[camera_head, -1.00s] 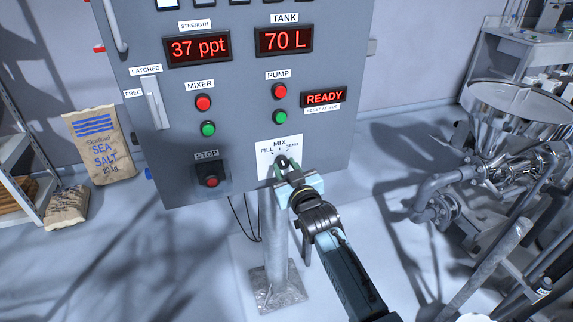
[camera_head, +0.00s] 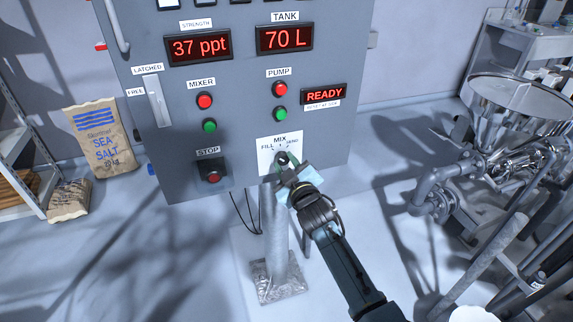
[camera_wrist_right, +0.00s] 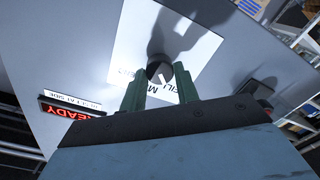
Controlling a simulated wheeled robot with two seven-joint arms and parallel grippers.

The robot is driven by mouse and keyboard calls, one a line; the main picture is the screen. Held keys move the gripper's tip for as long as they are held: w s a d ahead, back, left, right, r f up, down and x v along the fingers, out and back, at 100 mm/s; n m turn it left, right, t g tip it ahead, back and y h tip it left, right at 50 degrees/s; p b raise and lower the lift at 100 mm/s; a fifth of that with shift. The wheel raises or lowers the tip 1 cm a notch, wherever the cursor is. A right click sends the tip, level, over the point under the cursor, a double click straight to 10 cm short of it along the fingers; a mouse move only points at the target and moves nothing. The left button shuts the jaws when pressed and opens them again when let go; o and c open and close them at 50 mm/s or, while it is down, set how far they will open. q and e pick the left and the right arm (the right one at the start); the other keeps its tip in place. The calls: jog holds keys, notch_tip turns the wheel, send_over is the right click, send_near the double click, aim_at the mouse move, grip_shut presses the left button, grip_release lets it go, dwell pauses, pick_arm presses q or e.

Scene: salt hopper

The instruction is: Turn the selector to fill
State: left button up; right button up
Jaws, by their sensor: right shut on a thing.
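The selector (camera_wrist_right: 160,73) is a dark round knob on a white plate (camera_head: 267,162) marked FILL, MIX and SEND, low on the grey panel. In the wrist view, a pale line on the knob slants to the lower right, the side of the partly hidden FILL lettering. The exact setting is hard to tell. My right gripper (camera_head: 284,164) is at the knob in the head view. Its two green fingers, also seen in the right wrist view (camera_wrist_right: 158,80), are shut on the knob from both sides. My left gripper is out of view.
The grey panel (camera_head: 235,120) holds red and green buttons, a STOP button (camera_head: 213,177) left of the selector, and displays reading 37 ppt, 70 L and READY (camera_head: 324,94). A steel hopper (camera_head: 520,110) with pipes stands at right. A salt sack (camera_head: 102,140) stands at left.

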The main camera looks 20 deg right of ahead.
jog(key=o, duration=1)
jog(key=s, duration=0.4)
jog(key=s+p, duration=0.1)
jog(key=s, duration=0.8)
jog(key=shift+s+d+r, duration=0.1)
jog(key=shift+s+d, duration=0.1)
jog(key=shift+d, duration=0.15)
